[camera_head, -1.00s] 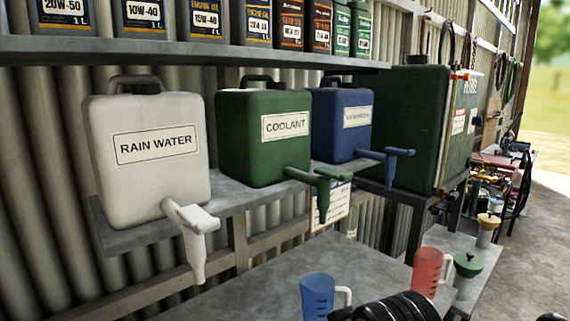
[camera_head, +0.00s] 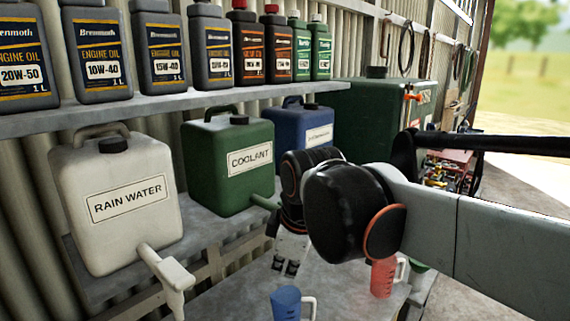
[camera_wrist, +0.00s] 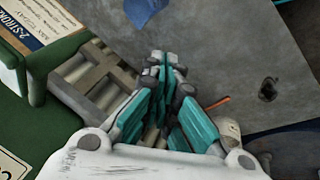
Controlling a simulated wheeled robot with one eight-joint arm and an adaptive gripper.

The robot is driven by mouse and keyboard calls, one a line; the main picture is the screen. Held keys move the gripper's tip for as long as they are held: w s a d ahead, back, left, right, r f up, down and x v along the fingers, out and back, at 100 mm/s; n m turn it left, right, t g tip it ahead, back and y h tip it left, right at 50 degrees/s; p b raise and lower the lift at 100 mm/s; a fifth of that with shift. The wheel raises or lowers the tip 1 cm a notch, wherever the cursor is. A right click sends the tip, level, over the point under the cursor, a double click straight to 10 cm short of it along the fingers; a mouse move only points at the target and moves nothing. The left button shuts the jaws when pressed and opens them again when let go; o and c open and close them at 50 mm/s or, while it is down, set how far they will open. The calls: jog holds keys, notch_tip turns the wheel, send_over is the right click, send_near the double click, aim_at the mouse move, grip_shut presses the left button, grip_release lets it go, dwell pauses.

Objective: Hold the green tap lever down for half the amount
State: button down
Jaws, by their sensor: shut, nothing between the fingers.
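The green can labelled COOLANT (camera_head: 228,165) stands on the shelf between the white and blue cans. A short piece of its green tap (camera_head: 264,202) shows; my arm hides the lever in the head view. In the wrist view a green bar with a downward stub (camera_wrist: 38,75), which looks like this tap, is at the left, apart from my fingers. My gripper (camera_head: 285,268) points down, to the right of and below the visible tap piece. In the wrist view its teal-padded fingers (camera_wrist: 163,62) are together and empty. A blue jug (camera_head: 286,303) stands on the bench below.
The RAIN WATER can (camera_head: 120,195) with its white tap (camera_head: 168,272) is at the left. The blue can (camera_head: 300,126) is partly behind my arm. A red jug (camera_head: 382,278) stands on the bench at the right. Oil bottles line the upper shelf (camera_head: 200,97).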

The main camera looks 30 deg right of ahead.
jog(key=w+d+r+n+g+p, duration=0.1)
jog(key=w+d+r+n+p, duration=0.1)
jog(key=r, duration=0.5)
jog(key=w+d+r+n+g+p, duration=0.2)
jog(key=w+r+n+p, duration=0.2)
jog(key=r+n+p, duration=0.2)
jog(key=w+d+r+n+g+p, duration=0.1)
jog(key=w+d+r+n+p, duration=0.2)
jog(key=r+p, duration=0.6)
jog(key=shift+w+r+n, duration=0.25)
jog(key=shift+r+n, duration=0.1)
jog(key=shift+n, duration=0.25)
jog(key=shift+f, duration=0.1)
notch_tip(320, 180, down, 14)
jog(key=shift+r+p, duration=0.1)
jog(key=shift+p, duration=0.55)
jog(key=shift+s+d+f+t+y+b, duration=0.15)
jog(key=shift+s+f+t+y+b, duration=0.15)
jog(key=shift+f+t+b, duration=0.2)
jog(key=shift+s+d+f+t+y+b, duration=0.15)
jog(key=shift+s+f+t+y+b, duration=0.15)
jog(key=shift+t+b, duration=0.3)
jog(key=shift+f+t+b, duration=0.4)
jog(key=shift+t+b, duration=0.15)
jog(key=shift+t, duration=0.05)
jog(key=shift+a, duration=0.1)
dwell(2.0)
